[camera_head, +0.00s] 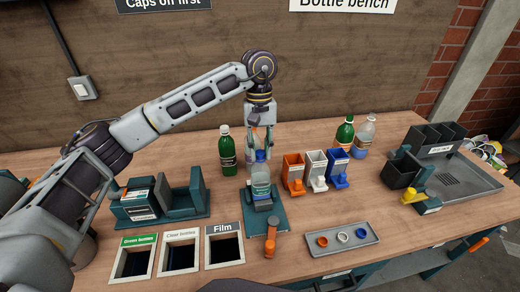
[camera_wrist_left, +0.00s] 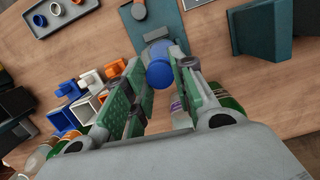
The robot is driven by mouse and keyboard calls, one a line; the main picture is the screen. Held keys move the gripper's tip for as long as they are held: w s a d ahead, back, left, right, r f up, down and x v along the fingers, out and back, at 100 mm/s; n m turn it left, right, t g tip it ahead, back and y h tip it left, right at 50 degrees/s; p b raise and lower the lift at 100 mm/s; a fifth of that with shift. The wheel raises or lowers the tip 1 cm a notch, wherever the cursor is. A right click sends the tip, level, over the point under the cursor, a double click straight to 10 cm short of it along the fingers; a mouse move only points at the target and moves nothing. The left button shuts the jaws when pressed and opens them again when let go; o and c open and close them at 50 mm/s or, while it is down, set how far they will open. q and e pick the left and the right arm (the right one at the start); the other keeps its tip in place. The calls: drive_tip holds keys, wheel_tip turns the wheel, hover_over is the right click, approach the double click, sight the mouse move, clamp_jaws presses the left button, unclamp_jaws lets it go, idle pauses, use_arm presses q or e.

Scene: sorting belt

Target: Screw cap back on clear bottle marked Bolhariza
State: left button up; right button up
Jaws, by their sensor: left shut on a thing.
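A clear bottle (camera_head: 261,180) with a pale label stands upright in a holder on a teal base plate (camera_head: 281,216). The label is too small to read. A blue cap (camera_head: 260,155) is at the bottle's mouth. My left gripper (camera_head: 259,148) points down over the bottle, its fingers shut on the blue cap. In the left wrist view the cap (camera_wrist_left: 160,74) sits between the fingertips of the gripper (camera_wrist_left: 155,80), with part of the bottle (camera_wrist_left: 155,37) beyond it. I cannot tell whether the cap is seated on the thread. My right gripper is not in view.
A green bottle (camera_head: 227,152) stands just left. Orange, white and blue cap bins (camera_head: 315,158) stand to the right. A tray (camera_head: 342,241) holds loose caps. Labelled openings (camera_head: 178,236) are at front left. Another green bottle (camera_head: 345,132) and clear bottle (camera_head: 366,131) stand behind the bins.

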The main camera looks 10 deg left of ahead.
use_arm(q)
drive_tip(key=shift+f+m+y+b, duration=0.1)
drive_tip(key=shift+m+y+b, duration=0.4)
drive_tip(key=shift+m, duration=1.3)
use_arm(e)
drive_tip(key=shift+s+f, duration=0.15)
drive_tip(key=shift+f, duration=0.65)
use_arm(q)
drive_tip(key=shift+m+b, duration=0.3)
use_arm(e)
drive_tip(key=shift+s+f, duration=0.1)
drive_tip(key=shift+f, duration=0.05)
